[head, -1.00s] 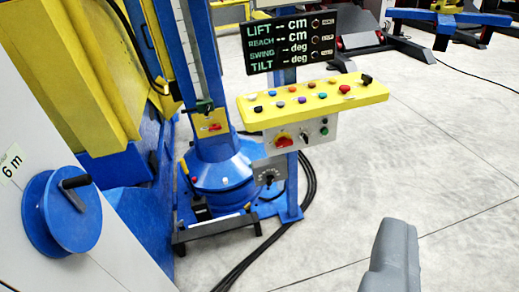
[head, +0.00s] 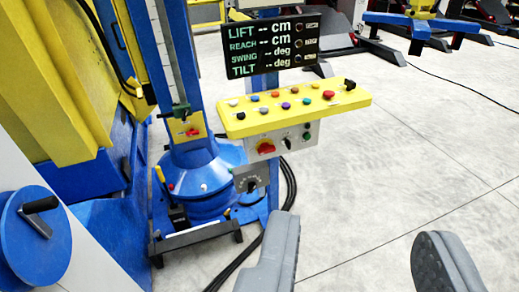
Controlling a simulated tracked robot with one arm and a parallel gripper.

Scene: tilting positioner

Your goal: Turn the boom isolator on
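A red rotary switch on a small yellow plate (head: 190,129) is on the blue column (head: 198,165). A second red rotary switch (head: 265,147) is on the grey panel under the yellow console (head: 295,110). I cannot read which is the boom isolator. Both handles look roughly level, but their labels are too small to read. The display (head: 272,45) shows dashes for lift, reach, swing and tilt. My gripper (head: 358,245) is open and empty, its two grey fingers wide apart, in front of and below the console, touching nothing.
A grey box with a black knob (head: 251,184) hangs below the console. A blue handwheel (head: 34,237) is at the left, beside the yellow machine body (head: 60,90). Black cables (head: 290,185) run along the floor.

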